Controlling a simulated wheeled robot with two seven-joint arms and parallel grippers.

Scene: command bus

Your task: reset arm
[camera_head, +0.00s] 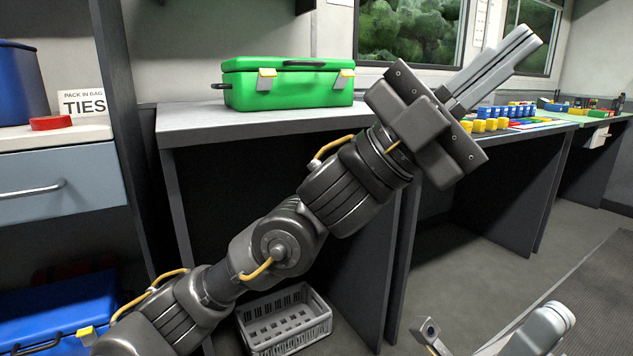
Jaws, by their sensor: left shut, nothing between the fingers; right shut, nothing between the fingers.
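My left arm comes in from the lower left and reaches up across the middle of the view. My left gripper (526,42) is shut and empty, with its fingers together and pointing to the upper right, in front of the window. My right gripper (557,316) shows only in part at the bottom right edge. Its fingers are together with nothing between them, and the rest of that arm is out of view.
A green case (288,84) stands on the grey counter (205,117) behind my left arm. Blue and yellow small items (490,125) lie further right. A grey crate (284,322) is on the floor below. A blue box (60,310) is at lower left. Floor at right is open.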

